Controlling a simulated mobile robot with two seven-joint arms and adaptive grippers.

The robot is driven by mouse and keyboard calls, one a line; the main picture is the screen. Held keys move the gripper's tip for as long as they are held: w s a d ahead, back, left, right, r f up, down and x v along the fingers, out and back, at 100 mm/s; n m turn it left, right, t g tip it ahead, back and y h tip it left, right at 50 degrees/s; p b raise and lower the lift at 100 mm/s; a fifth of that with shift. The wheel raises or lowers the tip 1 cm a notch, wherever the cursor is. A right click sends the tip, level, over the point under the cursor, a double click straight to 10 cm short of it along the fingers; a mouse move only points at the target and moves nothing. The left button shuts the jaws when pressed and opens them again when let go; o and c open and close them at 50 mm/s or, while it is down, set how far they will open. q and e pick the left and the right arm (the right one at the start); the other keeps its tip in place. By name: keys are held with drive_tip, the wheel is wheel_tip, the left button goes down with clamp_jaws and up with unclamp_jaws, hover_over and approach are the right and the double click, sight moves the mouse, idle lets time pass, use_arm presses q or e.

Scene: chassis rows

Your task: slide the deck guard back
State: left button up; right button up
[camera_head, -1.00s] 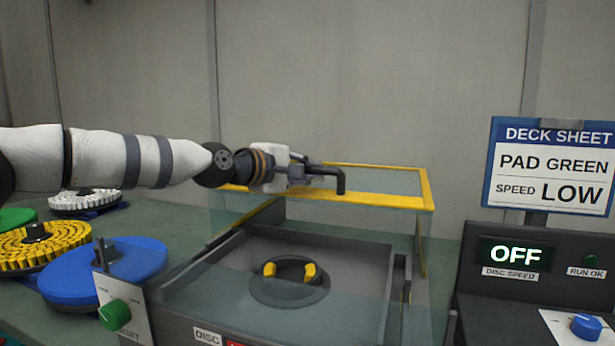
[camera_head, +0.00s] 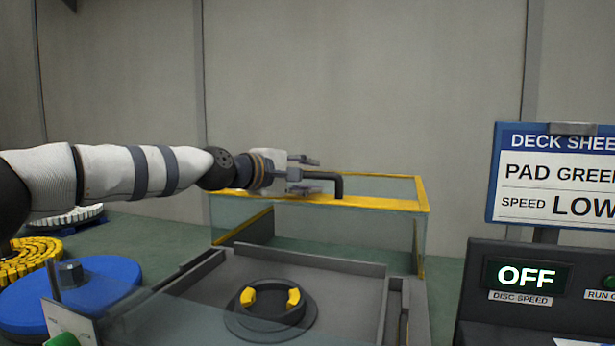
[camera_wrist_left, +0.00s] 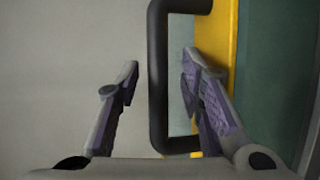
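The deck guard (camera_head: 390,204) is a clear box with a yellow frame, standing around the rear of the grey deck (camera_head: 345,280) in the head view. Its black bar handle (camera_head: 340,187) is on the yellow front rail. My left gripper (camera_head: 310,174) is at the handle, its fingers apart. In the left wrist view, the handle (camera_wrist_left: 158,90) runs between the open fingers (camera_wrist_left: 160,68), with a visible gap at the left finger. Contact at the right finger is unclear. The yellow rail (camera_wrist_left: 228,45) lies behind the right finger. My right gripper is not in view.
The round disc holder (camera_head: 270,308) with two yellow lugs sits on the deck.

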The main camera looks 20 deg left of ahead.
use_arm(q)
drive_tip(key=v, duration=0.7)
drive_tip(key=shift+s, duration=0.2)
drive_tip(key=shift+a, duration=0.1)
